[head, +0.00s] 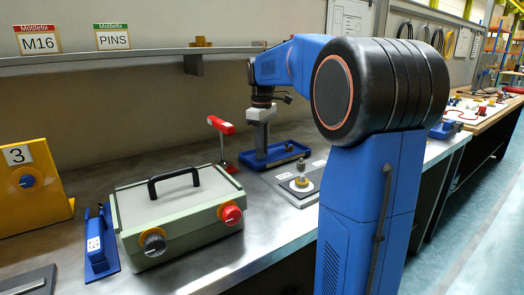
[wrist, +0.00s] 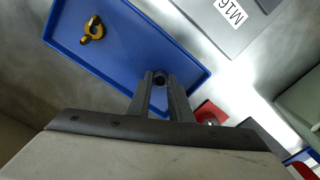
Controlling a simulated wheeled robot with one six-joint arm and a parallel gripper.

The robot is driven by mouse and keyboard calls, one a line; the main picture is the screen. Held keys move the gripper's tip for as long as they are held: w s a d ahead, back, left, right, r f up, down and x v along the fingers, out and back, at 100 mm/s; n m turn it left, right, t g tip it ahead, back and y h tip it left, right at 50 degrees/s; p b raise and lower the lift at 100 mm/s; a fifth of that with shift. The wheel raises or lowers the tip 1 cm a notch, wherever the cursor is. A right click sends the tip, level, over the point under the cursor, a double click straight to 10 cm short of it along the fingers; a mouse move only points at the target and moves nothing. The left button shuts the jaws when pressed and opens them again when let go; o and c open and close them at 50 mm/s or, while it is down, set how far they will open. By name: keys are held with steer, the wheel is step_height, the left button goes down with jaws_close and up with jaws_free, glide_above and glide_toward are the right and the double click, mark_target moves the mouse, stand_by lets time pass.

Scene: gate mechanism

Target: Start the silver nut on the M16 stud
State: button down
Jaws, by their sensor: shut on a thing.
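My gripper (wrist: 160,84) is shut on a small ring-shaped piece, the silver nut (wrist: 160,78), which looks dark in the shade. The fingers are over the blue tray (wrist: 120,58), near its edge; I cannot tell whether the nut touches the tray floor. In the head view my gripper (head: 262,150) points down at the blue tray (head: 256,163), and the nut is too small to make out. The grey plate labelled M16 (wrist: 205,18) lies beside the tray. In the head view, a short upright post on a yellowish base (head: 301,184) stands on a grey plate (head: 285,178).
A red-topped stand (head: 221,126) is left of the tray. A green-grey box (head: 180,210) with a black handle and knobs stands at front left. A shelf (head: 120,62) runs along the wall behind.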

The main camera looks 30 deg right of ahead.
steer(key=shift+r, duration=0.4)
steer(key=shift+r, duration=2.45)
